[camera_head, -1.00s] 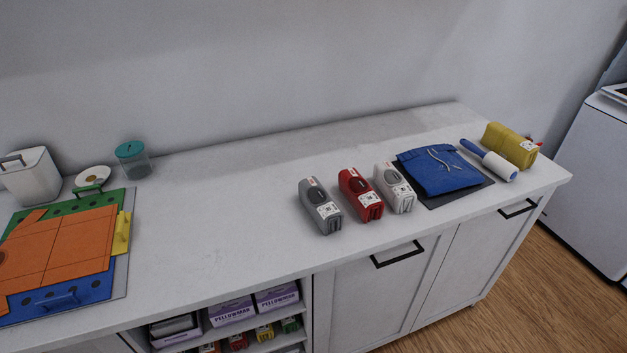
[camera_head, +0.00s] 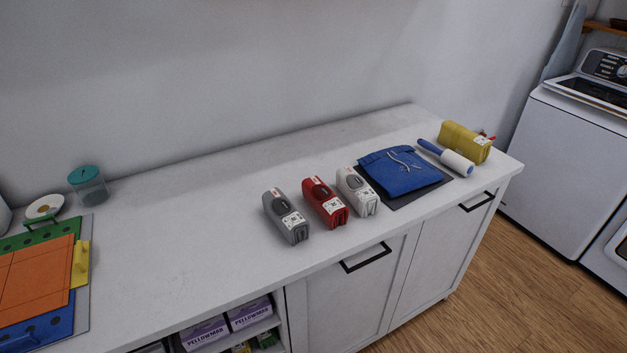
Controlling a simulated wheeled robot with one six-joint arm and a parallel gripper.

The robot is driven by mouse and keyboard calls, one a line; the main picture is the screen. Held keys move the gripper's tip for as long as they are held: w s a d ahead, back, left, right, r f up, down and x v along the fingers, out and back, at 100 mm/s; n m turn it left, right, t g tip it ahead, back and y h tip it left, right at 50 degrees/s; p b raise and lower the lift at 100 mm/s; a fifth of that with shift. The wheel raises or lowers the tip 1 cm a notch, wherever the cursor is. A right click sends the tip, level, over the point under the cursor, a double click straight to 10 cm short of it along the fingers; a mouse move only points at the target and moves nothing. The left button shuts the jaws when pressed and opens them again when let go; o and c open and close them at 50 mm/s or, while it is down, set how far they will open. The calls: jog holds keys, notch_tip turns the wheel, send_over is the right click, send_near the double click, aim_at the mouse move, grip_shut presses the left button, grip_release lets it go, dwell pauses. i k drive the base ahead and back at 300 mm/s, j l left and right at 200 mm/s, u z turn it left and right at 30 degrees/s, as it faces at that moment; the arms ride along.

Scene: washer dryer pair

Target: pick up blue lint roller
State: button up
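The lint roller (camera_head: 446,157) lies on the white counter near its right end. It has a blue handle pointing up and left and a white roll at the lower right. It lies between the folded blue cloth and a yellow bundle, close to both. My gripper is not in view.
A folded blue garment (camera_head: 400,171) lies on a dark mat (camera_head: 434,194). A yellow bundle (camera_head: 465,142) lies at the right end. Grey (camera_head: 286,215), red (camera_head: 325,202) and white (camera_head: 357,191) containers stand in a row. A white washer (camera_head: 573,160) stands right of the counter (camera_head: 190,225).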

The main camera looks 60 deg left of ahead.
aim_at(458, 163)
jog(key=u, duration=1.75)
